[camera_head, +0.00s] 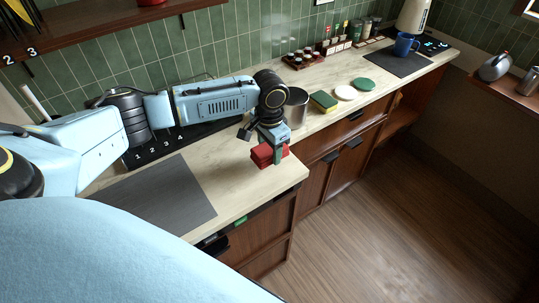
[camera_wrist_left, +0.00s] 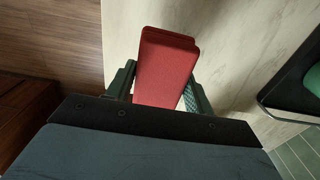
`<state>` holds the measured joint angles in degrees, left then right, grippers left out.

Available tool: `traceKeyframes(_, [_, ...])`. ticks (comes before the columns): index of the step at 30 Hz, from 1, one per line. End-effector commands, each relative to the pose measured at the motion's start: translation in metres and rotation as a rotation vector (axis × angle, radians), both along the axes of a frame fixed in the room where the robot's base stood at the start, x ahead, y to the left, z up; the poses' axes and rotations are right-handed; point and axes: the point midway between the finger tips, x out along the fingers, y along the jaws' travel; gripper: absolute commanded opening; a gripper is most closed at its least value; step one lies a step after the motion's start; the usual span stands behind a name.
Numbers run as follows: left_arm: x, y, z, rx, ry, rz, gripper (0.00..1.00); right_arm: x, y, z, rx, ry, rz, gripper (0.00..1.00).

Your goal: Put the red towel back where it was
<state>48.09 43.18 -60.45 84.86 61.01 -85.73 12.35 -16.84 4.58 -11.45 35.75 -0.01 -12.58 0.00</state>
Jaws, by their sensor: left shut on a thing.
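The red towel (camera_head: 262,154) is a folded red block held at the counter's front corner in the head view. It also shows in the left wrist view (camera_wrist_left: 165,68), between the two green fingers. My left gripper (camera_head: 272,151) is shut on the towel and points down over the pale countertop (camera_head: 235,180). I cannot tell whether the towel touches the counter. My right gripper is not in view.
A dark grey mat (camera_head: 155,197) lies bare on the near counter. A metal canister (camera_head: 297,107) stands close behind my left gripper. A yellow-green sponge (camera_head: 323,101), a white dish (camera_head: 345,92) and a green dish (camera_head: 363,84) lie farther right. A green item (camera_head: 239,219) shows at the counter's front.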

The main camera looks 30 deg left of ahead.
Motion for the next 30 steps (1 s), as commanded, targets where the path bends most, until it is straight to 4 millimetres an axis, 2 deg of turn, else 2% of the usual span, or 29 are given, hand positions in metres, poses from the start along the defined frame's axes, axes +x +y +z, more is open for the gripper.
traceKeyframes(3, [-0.001,-0.001,-0.019,-0.001,0.003,0.001,0.34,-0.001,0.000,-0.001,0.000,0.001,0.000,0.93])
traceKeyframes(6, [0.000,0.000,-0.028,0.000,0.001,0.001,0.34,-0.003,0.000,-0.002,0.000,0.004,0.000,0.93])
traceKeyframes(17, [0.000,0.000,-0.032,0.000,0.001,0.000,0.34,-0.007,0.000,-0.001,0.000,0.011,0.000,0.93])
traceKeyframes(18, [0.000,0.000,-0.031,0.000,0.000,0.000,0.57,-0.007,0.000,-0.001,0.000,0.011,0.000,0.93])
traceKeyframes(22, [0.000,0.000,-0.031,0.000,0.000,0.000,0.74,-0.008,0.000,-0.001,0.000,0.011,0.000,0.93])
traceKeyframes(30, [0.000,0.000,-0.030,0.000,0.000,0.000,0.74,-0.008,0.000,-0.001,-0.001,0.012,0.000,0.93])
